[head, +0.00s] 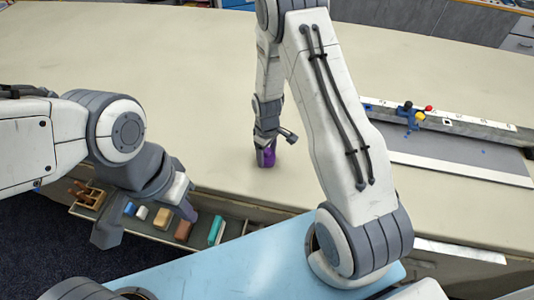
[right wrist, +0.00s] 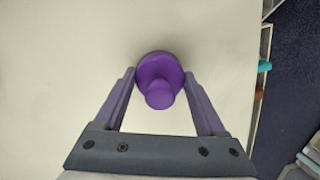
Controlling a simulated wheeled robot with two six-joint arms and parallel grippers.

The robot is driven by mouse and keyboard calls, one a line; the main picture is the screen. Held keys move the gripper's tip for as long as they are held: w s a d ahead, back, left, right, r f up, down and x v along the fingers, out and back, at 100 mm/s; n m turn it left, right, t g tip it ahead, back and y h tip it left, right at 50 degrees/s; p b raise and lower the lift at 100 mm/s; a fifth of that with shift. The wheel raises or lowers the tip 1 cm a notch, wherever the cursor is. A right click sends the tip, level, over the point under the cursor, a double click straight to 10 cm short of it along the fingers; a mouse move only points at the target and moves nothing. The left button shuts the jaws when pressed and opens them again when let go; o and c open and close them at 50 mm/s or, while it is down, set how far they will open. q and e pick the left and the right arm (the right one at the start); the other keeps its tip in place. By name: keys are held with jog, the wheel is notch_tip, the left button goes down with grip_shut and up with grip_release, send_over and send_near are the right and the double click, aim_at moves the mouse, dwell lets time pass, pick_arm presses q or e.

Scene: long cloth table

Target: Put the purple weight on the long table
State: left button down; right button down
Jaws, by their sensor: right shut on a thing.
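The purple weight (head: 267,158) is between the fingers of my right gripper (head: 265,145), over the middle of the long table's (head: 200,90) pale top. In the right wrist view the weight (right wrist: 160,78) shows a round body with a knob, and the fingertips (right wrist: 160,75) close on its sides. The weight is at or very near the table surface; I cannot tell whether it touches. My left gripper (head: 146,220) has its fingers spread apart and looks empty, in front of the table's near edge over an open drawer.
The open drawer (head: 150,236) holds several coloured blocks and a brown item in its left compartment. The table is clear around the weight and to the left.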

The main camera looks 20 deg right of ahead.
aim_at(267, 150)
jog(key=shift+f, duration=0.1)
grip_release()
jog(key=shift+r, duration=0.35)
notch_tip(267, 150, up, 11)
jog(key=b, duration=0.3)
jog(key=s+a+r, duration=0.9)
jog(key=s+a, duration=0.2)
jog(key=a, duration=0.1)
jog(key=s+a+r+y, duration=0.1)
jog(key=s+a+r, duration=0.1)
jog(key=s, duration=1)
jog(key=shift+s+r+n, duration=0.3)
jog(key=shift+s+r, duration=0.1)
jog(key=shift+r, duration=0.25)
